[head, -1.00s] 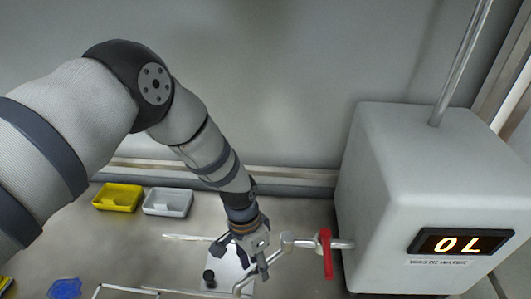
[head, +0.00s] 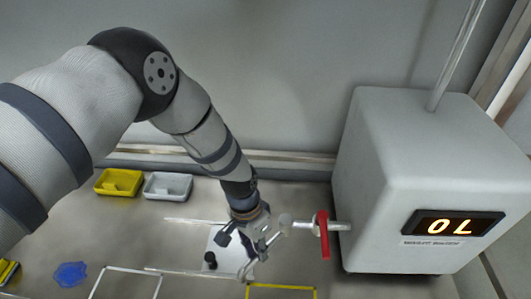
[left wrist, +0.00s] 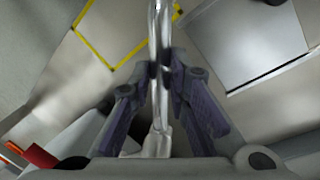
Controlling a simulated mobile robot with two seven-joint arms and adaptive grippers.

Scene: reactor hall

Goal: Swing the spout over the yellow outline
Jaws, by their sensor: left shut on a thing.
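The spout (head: 247,268) is a thin metal pipe that comes from the side of the grey box (head: 435,180), past a red handle (head: 323,235), and bends toward the front. My left gripper (head: 260,246) is shut on the spout pipe. In the left wrist view the pipe (left wrist: 160,40) runs up between the two fingers (left wrist: 163,85). Part of the yellow outline (head: 282,287) shows at the bottom edge of the head view, to the right of the spout's end. It also shows at the upper left in the left wrist view (left wrist: 92,48). My right gripper is not in view.
A white plate (head: 220,240) with a small black piece (head: 210,260) lies beside the spout. A white outline (head: 125,268), a blue item (head: 70,274), a yellow tray (head: 118,182) and a grey tray (head: 167,186) are to the left. The box display reads OL.

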